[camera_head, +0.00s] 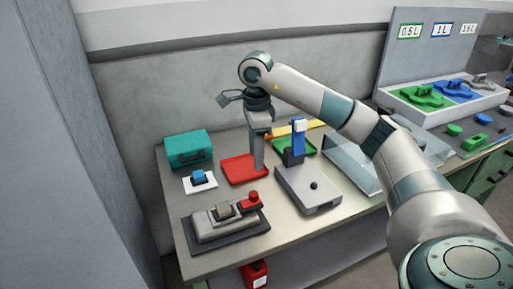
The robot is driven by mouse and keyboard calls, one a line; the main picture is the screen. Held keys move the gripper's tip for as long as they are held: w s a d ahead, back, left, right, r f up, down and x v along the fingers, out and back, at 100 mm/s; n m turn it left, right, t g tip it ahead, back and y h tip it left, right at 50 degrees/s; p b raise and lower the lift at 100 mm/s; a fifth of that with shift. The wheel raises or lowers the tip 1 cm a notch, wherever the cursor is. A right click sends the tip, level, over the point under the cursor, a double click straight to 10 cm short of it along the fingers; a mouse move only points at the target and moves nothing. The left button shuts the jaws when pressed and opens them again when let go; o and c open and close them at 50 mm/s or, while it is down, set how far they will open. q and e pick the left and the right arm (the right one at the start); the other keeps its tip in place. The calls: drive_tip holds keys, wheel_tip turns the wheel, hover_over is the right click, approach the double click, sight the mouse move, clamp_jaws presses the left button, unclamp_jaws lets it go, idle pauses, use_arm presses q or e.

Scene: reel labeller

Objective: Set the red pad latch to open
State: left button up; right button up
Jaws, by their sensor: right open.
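My right arm comes in from the right and its gripper (260,166) points down at the right part of the flat red pad or tray (236,170). Its fingers are small here and I cannot tell whether they touch the red surface. No latch shows clearly on the red pad; the gripper hides part of it. A small red part (250,199) with a knob sits at the right end of a grey device (218,229) on a dark mat, at the front left of the table. My left gripper is not in view.
A grey box (309,190) with a black knob and an upright blue part (298,139) stands right of the gripper. A teal case (188,150), a blue button on a white plate (200,184) and a green tray (308,147) are near.

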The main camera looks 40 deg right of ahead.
drive_tip(key=shift+r, duration=1.8)
